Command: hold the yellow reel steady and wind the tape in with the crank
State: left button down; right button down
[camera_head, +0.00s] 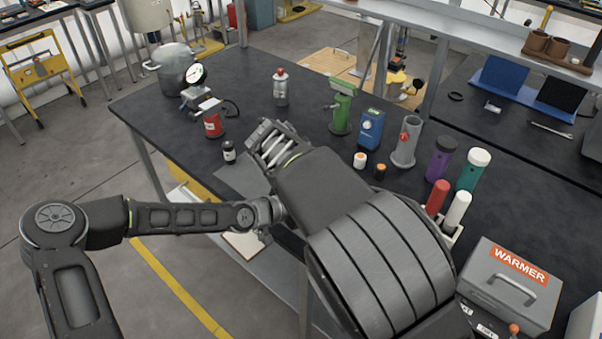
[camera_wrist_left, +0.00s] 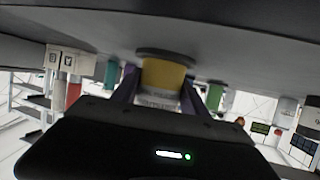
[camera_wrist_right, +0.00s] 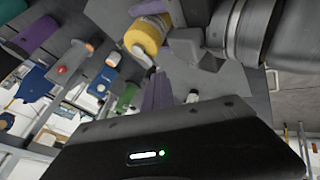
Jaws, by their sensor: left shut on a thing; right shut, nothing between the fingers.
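The yellow reel (camera_wrist_left: 163,78) sits between my left gripper's purple fingers (camera_wrist_left: 158,96) in the left wrist view, under a dark round flange. My left gripper is shut on it. The reel (camera_wrist_right: 147,34) also shows at the top of the right wrist view, with my left gripper (camera_wrist_right: 188,48) beside it. A small pale grey part, perhaps the crank (camera_wrist_right: 141,57), shows just below the reel. My right gripper (camera_wrist_right: 157,92) is shut and empty, apart from the reel. In the head view my right arm hides the reel. The tape cannot be made out.
A small dark bottle (camera_head: 229,152), a red can (camera_head: 212,124), a green stand (camera_head: 342,108), a blue box (camera_head: 370,128) and a grey tube holder (camera_head: 406,144) stand on the dark table. The warmer box (camera_head: 510,285) is at lower right.

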jog(key=w+d+m+g+h, duration=0.1)
jog(key=w+d+m+h, duration=0.1)
jog(key=w+d+m, duration=0.1)
jog(key=shift+w+m+h, duration=0.4)
jog(key=shift+w+m, duration=0.5)
jog(key=shift+w, duration=0.2)
jog(key=shift+d, duration=0.2)
dwell(1.2)
jog(key=shift+d, duration=0.7)
jog(key=v, duration=1.2)
jog(key=shift+w, duration=0.2)
jog(key=c, duration=2.2)
grip_release()
